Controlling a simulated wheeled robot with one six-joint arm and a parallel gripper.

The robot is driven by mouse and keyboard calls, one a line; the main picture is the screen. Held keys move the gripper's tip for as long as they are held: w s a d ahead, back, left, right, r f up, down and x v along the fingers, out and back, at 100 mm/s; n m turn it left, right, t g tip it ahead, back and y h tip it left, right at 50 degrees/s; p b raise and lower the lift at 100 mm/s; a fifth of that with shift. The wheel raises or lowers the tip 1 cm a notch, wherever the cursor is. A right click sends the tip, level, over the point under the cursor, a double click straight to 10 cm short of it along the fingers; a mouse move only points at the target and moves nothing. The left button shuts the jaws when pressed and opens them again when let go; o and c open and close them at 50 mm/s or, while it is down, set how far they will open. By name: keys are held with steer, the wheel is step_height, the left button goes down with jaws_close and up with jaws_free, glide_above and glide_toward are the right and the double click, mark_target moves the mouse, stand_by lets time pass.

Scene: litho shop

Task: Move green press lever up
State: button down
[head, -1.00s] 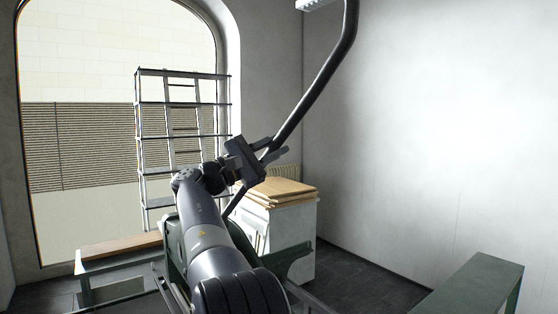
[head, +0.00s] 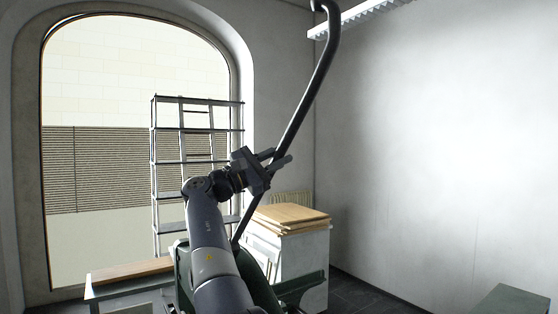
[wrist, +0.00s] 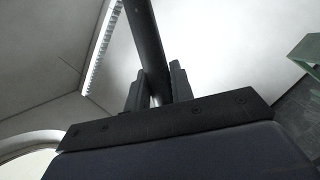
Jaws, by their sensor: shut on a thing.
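The press lever (head: 310,88) is a long dark bar, not visibly green. It leans up to the right from the dark green press (head: 253,282) and ends in a curved hook near the top edge. My gripper (head: 277,157) is shut on the lever about a third of the way up. In the wrist view the lever (wrist: 147,42) runs up between my two fingers (wrist: 157,88), one on each side. My arm hides part of the press and the lever's lower end is partly covered.
A white cabinet (head: 303,262) with boards (head: 290,215) on top stands behind the press. A metal shelf rack (head: 198,132) stands before the arched window. A low table (head: 130,270) is at left, a green-topped bench (head: 513,300) at lower right. The space by the right wall is free.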

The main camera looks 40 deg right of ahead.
stand_by(0.3)
steer(key=c, duration=1.2)
jaws_free()
steer(key=shift+c, duration=0.2)
steer(key=b+v, duration=0.2)
steer(key=v, duration=0.9)
steer(key=shift+b, duration=0.4)
steer(key=shift+w+d, duration=0.1)
steer(key=shift+c, duration=0.3)
